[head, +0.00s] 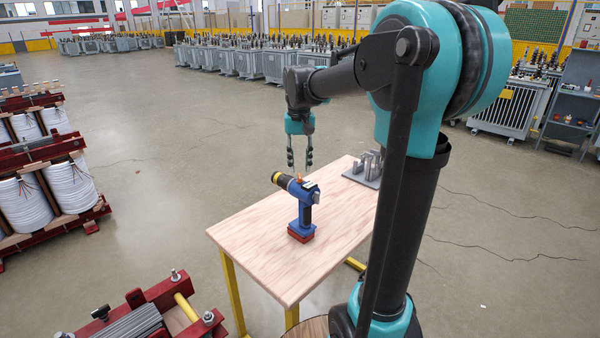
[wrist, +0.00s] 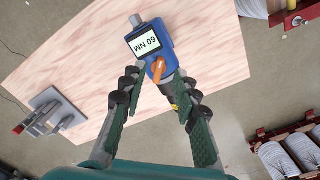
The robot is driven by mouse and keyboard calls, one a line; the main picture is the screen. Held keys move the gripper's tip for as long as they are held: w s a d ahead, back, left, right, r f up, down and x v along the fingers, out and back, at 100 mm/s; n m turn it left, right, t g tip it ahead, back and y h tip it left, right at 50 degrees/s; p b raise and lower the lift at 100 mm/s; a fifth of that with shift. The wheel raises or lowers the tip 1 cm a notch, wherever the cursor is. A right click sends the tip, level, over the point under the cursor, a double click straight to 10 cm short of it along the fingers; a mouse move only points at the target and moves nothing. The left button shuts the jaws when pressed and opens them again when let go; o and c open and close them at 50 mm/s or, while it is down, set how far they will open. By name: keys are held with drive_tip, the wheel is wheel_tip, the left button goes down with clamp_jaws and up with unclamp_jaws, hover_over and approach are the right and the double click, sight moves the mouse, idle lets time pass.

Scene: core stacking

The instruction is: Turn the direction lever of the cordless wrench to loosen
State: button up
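The blue cordless wrench (head: 304,205) stands upright on its red base on the wooden table (head: 262,250), its black and yellow nose pointing left in the head view. In the wrist view the wrench (wrist: 165,42) shows from above, with a display reading "60 NM". An orange lever (wrist: 160,70) sits on it beside the display; it shows small in the head view (head: 299,178). My gripper (head: 300,166) points down above the wrench. In the wrist view my gripper (wrist: 158,92) is open, its fingers apart on either side of the nose and lever, with nothing held.
A grey metal fixture (head: 366,170) stands at the table's back right; it also shows in the wrist view (wrist: 50,115). Red-framed coils (head: 40,190) and a red clamped core (head: 150,315) stand on the floor left of the table. The table around the wrench is clear.

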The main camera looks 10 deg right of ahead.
sight(300, 178)
wheel_tip(300, 178, up, 8)
idle(0.5)
